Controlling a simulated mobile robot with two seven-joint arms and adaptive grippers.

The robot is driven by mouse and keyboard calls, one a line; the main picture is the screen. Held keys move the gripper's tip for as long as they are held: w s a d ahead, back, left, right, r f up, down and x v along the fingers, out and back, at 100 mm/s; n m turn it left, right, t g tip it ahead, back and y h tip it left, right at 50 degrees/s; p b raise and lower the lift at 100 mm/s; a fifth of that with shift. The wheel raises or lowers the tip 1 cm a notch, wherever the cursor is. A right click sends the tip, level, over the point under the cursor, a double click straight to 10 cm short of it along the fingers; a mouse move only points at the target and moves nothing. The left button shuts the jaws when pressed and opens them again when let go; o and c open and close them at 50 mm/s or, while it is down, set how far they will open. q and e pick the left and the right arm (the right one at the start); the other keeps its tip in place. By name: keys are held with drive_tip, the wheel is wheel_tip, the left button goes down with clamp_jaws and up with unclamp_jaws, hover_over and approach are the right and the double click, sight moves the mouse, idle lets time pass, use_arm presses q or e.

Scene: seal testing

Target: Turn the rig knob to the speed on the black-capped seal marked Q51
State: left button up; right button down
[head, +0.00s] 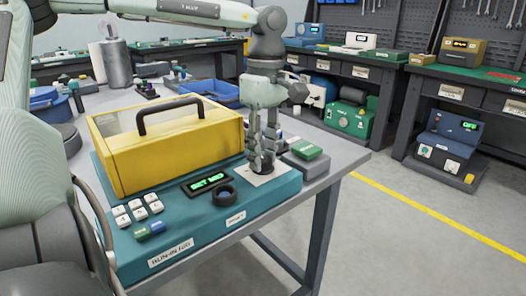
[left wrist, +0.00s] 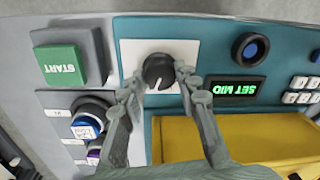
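The teal run-in rig (head: 205,222) stands on the grey bench, with a yellow cover with a black handle on it. Its black rig knob (left wrist: 158,71) has a white pointer line and sits on a white plate. My left gripper (head: 262,160) is down at the knob; in the left wrist view its fingertips (left wrist: 160,72) lie on both sides of the knob and appear to touch it. The rig display (head: 208,182) reads SET MID in green. I cannot make out a black-capped seal marked Q51. My right gripper is not in view.
A green START button (left wrist: 61,64) on a grey box is beside the rig. A blue-capped part (left wrist: 88,125) and a purple-capped part are close to the gripper. A round dark button (head: 223,196) and white keys (head: 138,210) are on the rig. Other benches stand behind.

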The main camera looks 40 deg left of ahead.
sight(265, 157)
use_arm(q)
drive_tip(key=o, duration=0.5)
drive_tip(key=shift+c, duration=0.2)
wheel_tip(265, 157, up, 12)
drive_tip(key=shift+w, duration=0.3)
drive_tip(key=shift+d, duration=0.1)
idle(0.4)
